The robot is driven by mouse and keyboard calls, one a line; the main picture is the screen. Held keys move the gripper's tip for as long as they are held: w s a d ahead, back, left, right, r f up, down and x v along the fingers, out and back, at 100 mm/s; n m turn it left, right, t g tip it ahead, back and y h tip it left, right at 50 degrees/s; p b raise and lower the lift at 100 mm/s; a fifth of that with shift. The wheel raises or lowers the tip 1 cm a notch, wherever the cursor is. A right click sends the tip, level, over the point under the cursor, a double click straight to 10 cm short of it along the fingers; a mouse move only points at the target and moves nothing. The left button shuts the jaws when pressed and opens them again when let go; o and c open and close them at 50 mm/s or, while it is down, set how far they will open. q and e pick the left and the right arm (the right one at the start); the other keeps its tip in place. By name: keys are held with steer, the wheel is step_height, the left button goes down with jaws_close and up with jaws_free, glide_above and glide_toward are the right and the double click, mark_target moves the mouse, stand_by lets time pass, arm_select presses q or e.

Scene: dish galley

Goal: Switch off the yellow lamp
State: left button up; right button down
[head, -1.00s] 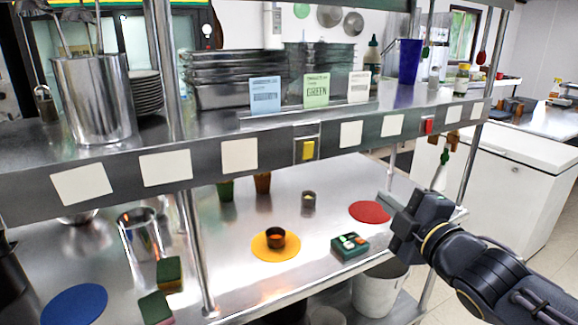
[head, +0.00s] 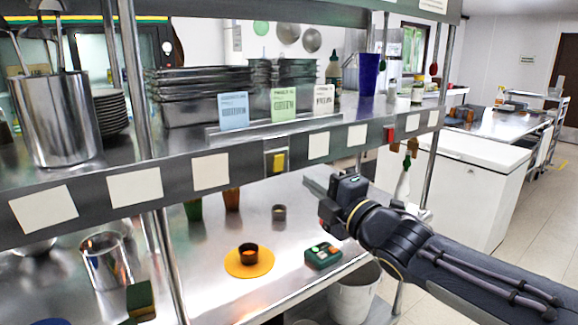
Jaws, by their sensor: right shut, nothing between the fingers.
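The yellow lamp (head: 279,162) is a small yellow block in a pale metal plate on the dark front rail of the upper shelf. I cannot tell for certain whether it is lit. My right gripper (head: 316,182) is shut and empty. In the picture it is right of and a little below the yellow lamp, apart from it, with its fingers pointing left. My left gripper is not in view.
A red block (head: 389,134) sits farther right on the same rail, among blank white cards. Below are a yellow disc (head: 262,268) with a small dark cup and a green box (head: 323,255). A steel post (head: 165,255) stands left.

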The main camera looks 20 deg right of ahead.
mark_target(281, 159)
steer(key=p+x, duration=0.1)
steer(key=x, duration=0.7)
steer(key=shift+w+r, duration=0.1)
steer(key=shift+w, duration=0.1)
steer(key=shift+p, duration=0.3)
